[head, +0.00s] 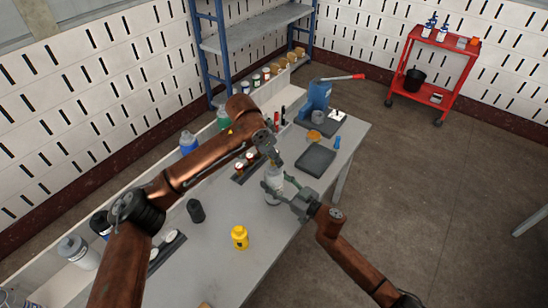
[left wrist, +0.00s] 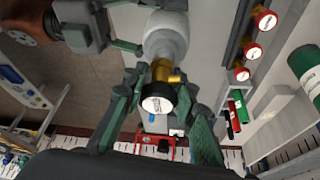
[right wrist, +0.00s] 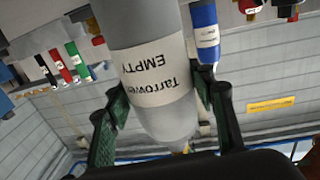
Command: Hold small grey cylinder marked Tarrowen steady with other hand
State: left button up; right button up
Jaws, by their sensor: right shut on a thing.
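The small grey cylinder (head: 273,181) stands upright above the table's right edge. In the right wrist view its white label (right wrist: 152,70) reads "Tarrowen EMPTY". My right gripper (head: 284,190) is shut on the cylinder's body, with one green finger on each side in the right wrist view (right wrist: 160,112). The cylinder's grey shoulder also shows in the left wrist view (left wrist: 166,38). My left gripper (left wrist: 163,88) is at the cylinder's top, its fingers apart on either side of the brass valve (left wrist: 164,72) and its black-rimmed round cap (left wrist: 157,98). Whether they touch the valve is unclear.
The grey table (head: 215,260) holds a yellow container (head: 240,237), a dark cylinder (head: 196,211), a dark tray (head: 315,160) and a blue press (head: 317,98). A red cart (head: 435,75) is far right.

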pick_arm(q)
grip_shut()
jog(key=shift+n, duration=0.3)
jog(key=shift+n+t+y, duration=0.3)
jog(key=shift+n+y, duration=0.2)
jog(key=shift+n, duration=0.6)
jog(key=n+y, duration=0.1)
jog(key=n, duration=0.2)
jog(key=shift+t, duration=0.3)
jog(key=shift+n, duration=0.3)
jog(key=n+y, duration=0.2)
jog(key=n, duration=0.3)
jog(key=shift+n, duration=0.4)
